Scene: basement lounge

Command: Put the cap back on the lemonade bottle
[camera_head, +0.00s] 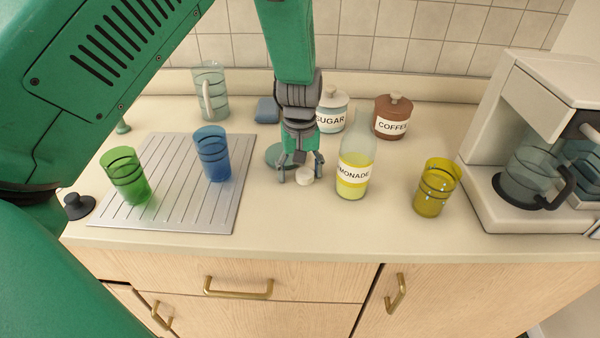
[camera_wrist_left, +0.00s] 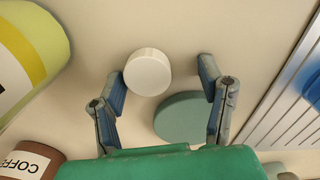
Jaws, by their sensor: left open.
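The lemonade bottle (camera_head: 355,165) stands upright and uncapped on the counter, with yellow liquid and a white label. Part of it shows at the upper left of the left wrist view (camera_wrist_left: 20,50). A small round white cap (camera_head: 304,177) lies on the counter to the left of the bottle. My left gripper (camera_head: 300,174) points down at the cap, fingers apart and empty. In the left wrist view the cap (camera_wrist_left: 147,72) sits by the tip of the left-hand finger, with a wide gap to the other finger. My right gripper is not in view.
A flat teal disc (camera_wrist_left: 183,118) lies beside the cap. Sugar (camera_head: 332,110) and coffee (camera_head: 393,117) jars stand behind. A yellow glass (camera_head: 436,188) and coffee maker (camera_head: 510,150) are right. Blue (camera_head: 213,154) and green (camera_head: 125,176) glasses stand on the drainboard (camera_head: 185,205) left.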

